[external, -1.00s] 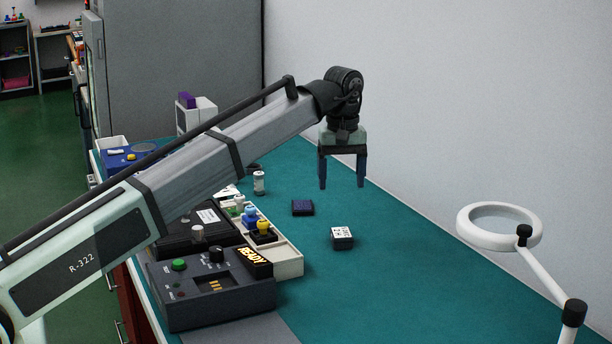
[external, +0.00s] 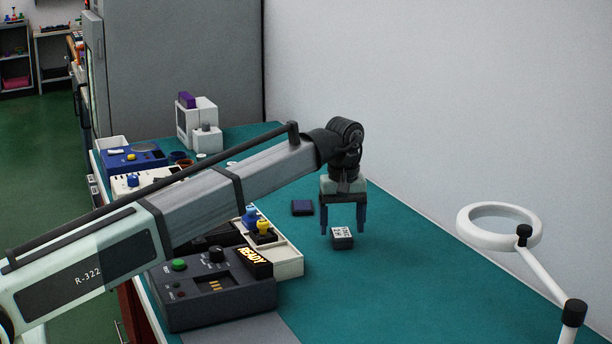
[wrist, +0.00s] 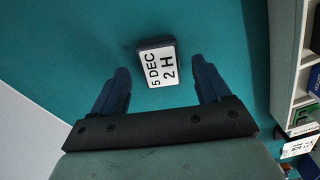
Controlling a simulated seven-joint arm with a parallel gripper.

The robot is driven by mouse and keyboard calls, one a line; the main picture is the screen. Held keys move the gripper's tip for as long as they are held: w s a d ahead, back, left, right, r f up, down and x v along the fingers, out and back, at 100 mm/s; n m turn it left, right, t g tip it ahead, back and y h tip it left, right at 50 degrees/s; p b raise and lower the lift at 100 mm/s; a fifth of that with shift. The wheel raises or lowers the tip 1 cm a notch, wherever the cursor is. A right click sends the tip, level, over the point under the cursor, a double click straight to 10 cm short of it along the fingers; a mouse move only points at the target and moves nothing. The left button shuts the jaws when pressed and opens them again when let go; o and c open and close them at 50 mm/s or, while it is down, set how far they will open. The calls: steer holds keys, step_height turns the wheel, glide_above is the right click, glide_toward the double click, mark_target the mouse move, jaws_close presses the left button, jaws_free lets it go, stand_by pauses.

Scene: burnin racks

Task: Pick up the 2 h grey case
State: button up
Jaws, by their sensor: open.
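The grey case (external: 342,242) is a small dark block with a white label on top, lying on the teal bench top. In the wrist view the label on the case (wrist: 156,66) reads "5 DEC 2 H". My gripper (external: 343,230) is open and points down, just above the case or slightly behind it in the external view. In the wrist view my gripper (wrist: 162,82) has its two blue fingers apart, with the case between and a little beyond their tips. The fingers do not visibly touch it.
A dark blue block (external: 302,208) lies behind and left of the case. A cream tray (external: 288,262) and a dark control box with a READY sign (external: 215,295) stand to the left. A ring lamp (external: 500,242) stands at the right. The bench around the case is clear.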

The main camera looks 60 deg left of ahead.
steer(key=shift+f, duration=0.8)
steer(key=shift+c, duration=0.4)
steer(key=c, duration=1.1)
